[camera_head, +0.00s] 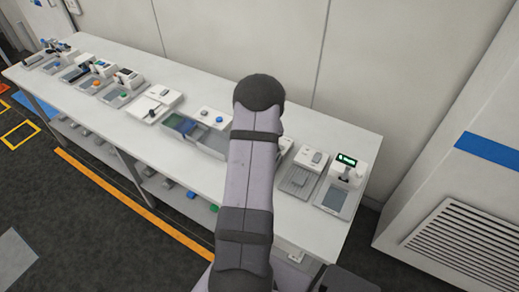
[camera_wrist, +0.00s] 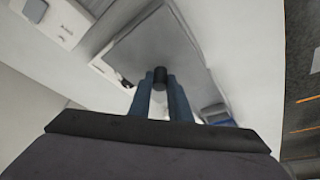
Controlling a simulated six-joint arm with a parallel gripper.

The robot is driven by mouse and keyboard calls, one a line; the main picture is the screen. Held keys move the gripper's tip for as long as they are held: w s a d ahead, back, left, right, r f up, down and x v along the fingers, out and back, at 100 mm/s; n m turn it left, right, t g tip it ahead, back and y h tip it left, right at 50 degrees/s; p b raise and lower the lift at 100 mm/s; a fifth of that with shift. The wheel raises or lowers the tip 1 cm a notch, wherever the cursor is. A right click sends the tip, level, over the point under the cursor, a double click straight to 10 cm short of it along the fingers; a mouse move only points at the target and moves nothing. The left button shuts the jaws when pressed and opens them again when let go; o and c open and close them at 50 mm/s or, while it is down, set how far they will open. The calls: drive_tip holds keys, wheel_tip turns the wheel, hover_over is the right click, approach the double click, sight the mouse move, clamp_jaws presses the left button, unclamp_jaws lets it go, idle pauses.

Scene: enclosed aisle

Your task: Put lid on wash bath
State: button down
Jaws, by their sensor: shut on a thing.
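In the wrist view, my gripper (camera_wrist: 160,84) has its two blue-grey fingers closed on a dark round knob (camera_wrist: 160,74). The knob is on a flat grey lid (camera_wrist: 165,42), which lies beyond the fingertips and looks tilted in this view. A white edge of a unit shows at the lid's left; I cannot tell whether the lid touches it. In the head view my arm covers the middle of the bench and hides the gripper and lid. I cannot tell for sure which unit is the wash bath.
A long white bench (camera_head: 350,146) carries several small lab units. Right of my arm are a flat-topped unit (camera_head: 301,177) and one with a green display (camera_head: 346,160). Left of it is a tray with blue and green compartments (camera_head: 180,124). A wall runs behind the bench.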

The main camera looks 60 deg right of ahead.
drive_tip(key=shift+f, duration=1.55)
drive_tip(key=shift+f, duration=0.35)
drive_tip(key=c, duration=1.6)
unclamp_jaws()
drive_tip(key=shift+c, duration=0.2)
drive_tip(key=shift+r, duration=0.1)
drive_tip(key=shift+r, duration=0.2)
drive_tip(key=v, duration=1.2)
drive_tip(key=shift+r, duration=0.1)
